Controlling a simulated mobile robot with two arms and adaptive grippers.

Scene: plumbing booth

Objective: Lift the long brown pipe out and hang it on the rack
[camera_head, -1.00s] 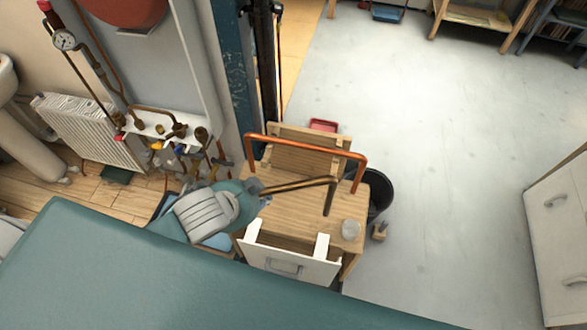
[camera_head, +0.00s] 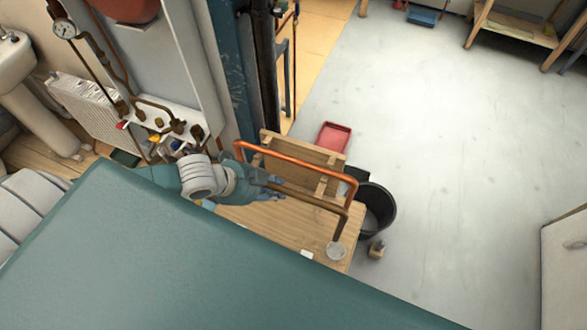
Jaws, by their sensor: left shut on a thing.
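The long brown pipe (camera_head: 318,202) runs rightward from my left gripper (camera_head: 274,188) above the wooden table, and its right end bends down toward the front. The left gripper is shut on the pipe near its left part; the fingers partly hide it there. An upright wooden rack (camera_head: 308,152) stands at the back of the table. A bright orange-copper pipe (camera_head: 300,160) with bent ends shows across the front of the rack, just behind the brown pipe. I cannot tell whether the two pipes touch. My right gripper is not in view.
The wooden table (camera_head: 255,217) holds a small round clear dish (camera_head: 336,251) at its right front corner. A black bucket (camera_head: 379,210) and a red tray (camera_head: 333,137) are beside and behind it. Wall pipework (camera_head: 165,125) is at left. Open floor lies to the right.

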